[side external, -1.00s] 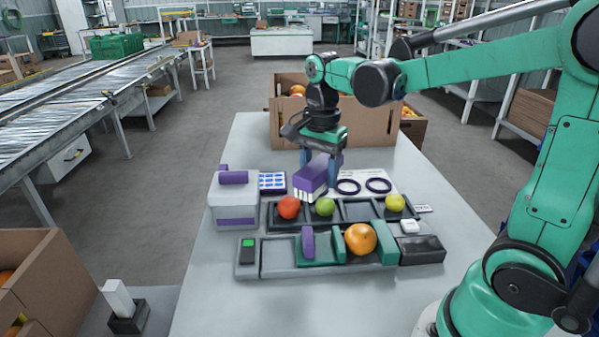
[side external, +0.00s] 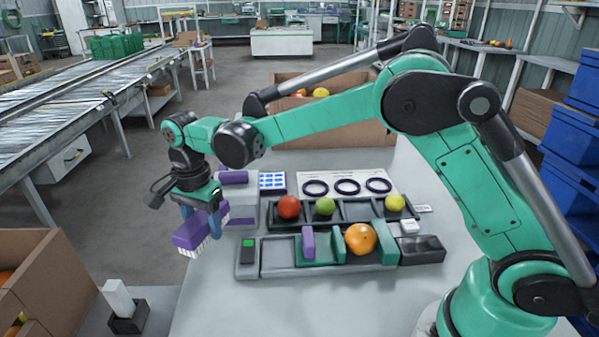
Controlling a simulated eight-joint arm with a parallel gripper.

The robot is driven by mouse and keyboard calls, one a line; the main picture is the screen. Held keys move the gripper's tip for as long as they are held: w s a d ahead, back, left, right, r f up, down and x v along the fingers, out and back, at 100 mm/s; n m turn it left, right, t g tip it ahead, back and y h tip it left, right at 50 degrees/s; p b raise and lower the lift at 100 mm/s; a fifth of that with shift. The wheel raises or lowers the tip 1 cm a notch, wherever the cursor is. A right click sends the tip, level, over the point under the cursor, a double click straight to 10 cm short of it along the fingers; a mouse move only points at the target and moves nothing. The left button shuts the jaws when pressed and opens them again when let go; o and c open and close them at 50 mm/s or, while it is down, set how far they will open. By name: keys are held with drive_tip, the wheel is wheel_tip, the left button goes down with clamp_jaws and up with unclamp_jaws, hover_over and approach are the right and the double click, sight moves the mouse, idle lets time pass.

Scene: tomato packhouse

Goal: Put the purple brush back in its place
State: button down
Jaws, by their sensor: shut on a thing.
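The purple brush (side external: 196,231) has a purple block body and pale bristles pointing down. My gripper (side external: 202,222) is shut on it and holds it in the air near the table's left edge, left of the grey fixture. No brush-shaped empty place can be made out for certain. A small dark holder (side external: 129,319) with a white upright piece (side external: 117,297) stands at the lower left, below and left of the brush in the picture.
A grey and purple machine (side external: 238,205) stands right of my gripper. Dark trays (side external: 355,212) hold a red, a green and a yellow-green tomato; a larger orange one (side external: 361,239) sits on the front fixture (side external: 280,257). A cardboard box (side external: 30,275) is at lower left. The table's front left is clear.

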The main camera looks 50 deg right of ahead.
sight(213, 262)
drive_tip(key=shift+f, duration=2.85)
drive_tip(key=shift+f, duration=0.4)
drive_tip(key=shift+c, duration=0.8)
unclamp_jaws()
drive_tip(key=shift+c, duration=0.3)
drive_tip(key=shift+c, duration=1.3)
drive_tip(key=shift+r, duration=3.5)
